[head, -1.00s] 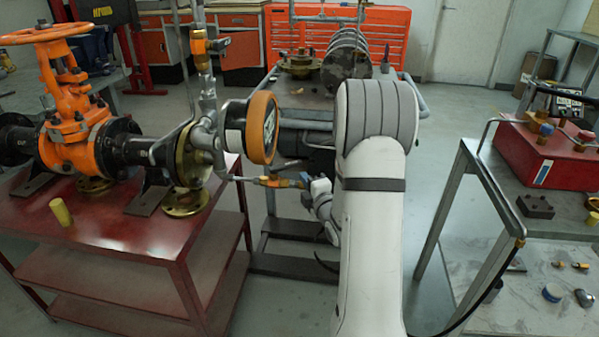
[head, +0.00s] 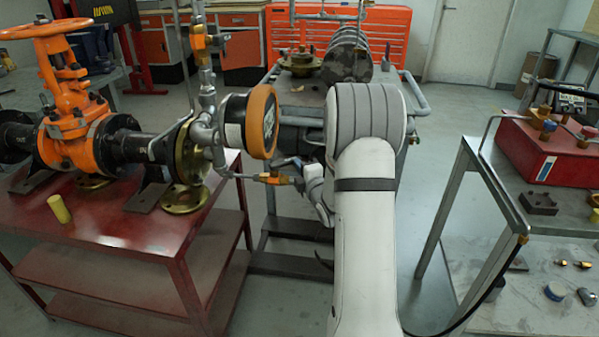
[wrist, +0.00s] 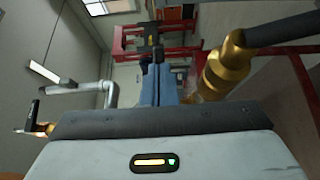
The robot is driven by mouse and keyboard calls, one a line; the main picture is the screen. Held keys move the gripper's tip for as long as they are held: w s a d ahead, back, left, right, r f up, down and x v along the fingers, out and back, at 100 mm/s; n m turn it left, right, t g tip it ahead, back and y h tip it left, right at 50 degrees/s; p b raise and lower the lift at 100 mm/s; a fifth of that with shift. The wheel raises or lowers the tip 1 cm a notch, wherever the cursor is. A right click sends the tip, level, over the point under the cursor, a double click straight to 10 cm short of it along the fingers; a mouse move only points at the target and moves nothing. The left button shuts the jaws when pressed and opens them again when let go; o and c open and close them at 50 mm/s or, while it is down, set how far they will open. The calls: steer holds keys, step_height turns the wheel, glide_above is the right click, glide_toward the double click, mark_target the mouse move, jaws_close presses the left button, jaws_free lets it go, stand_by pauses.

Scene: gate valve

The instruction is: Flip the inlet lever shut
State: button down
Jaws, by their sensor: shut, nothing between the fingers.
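The orange-bodied valve (head: 275,178) sits on a thin pipe beside the round orange-rimmed gauge in the head view. A dark bar, which may be its lever, shows just above it, but I cannot tell the lever's exact angle. My gripper (wrist: 158,72) is shut and empty in the wrist view. Its white body is just right of this valve in the head view; the fingertips are hard to make out there, and touching cannot be told. A brass fitting (wrist: 228,65) with a dark rod is close on the right of the fingers in the wrist view.
The gauge (head: 262,122) and pipework stand close left of my gripper. A second orange valve (head: 198,42) is on the upright pipe. The orange gate valve (head: 72,115) stands on the red bench (head: 140,240). A side table with a red box (head: 545,150) is at right.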

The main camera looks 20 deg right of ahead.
steer(key=shift+w+d, duration=0.15)
steer(key=shift+w, duration=0.05)
steer(key=shift+f, duration=0.1)
steer(key=shift+s+b, duration=0.3)
steer(key=shift+b, duration=0.25)
steer(key=s+d, duration=0.1)
steer(key=s, duration=1.2)
steer(key=shift+s+d+b, duration=0.15)
steer(key=shift+d+b, duration=0.05)
steer(key=shift+b, duration=0.25)
steer(key=m+y, duration=0.1)
steer(key=m, duration=0.7)
steer(key=m+y+b, duration=0.1)
steer(key=m, duration=0.7)
steer(key=shift+m, duration=0.3)
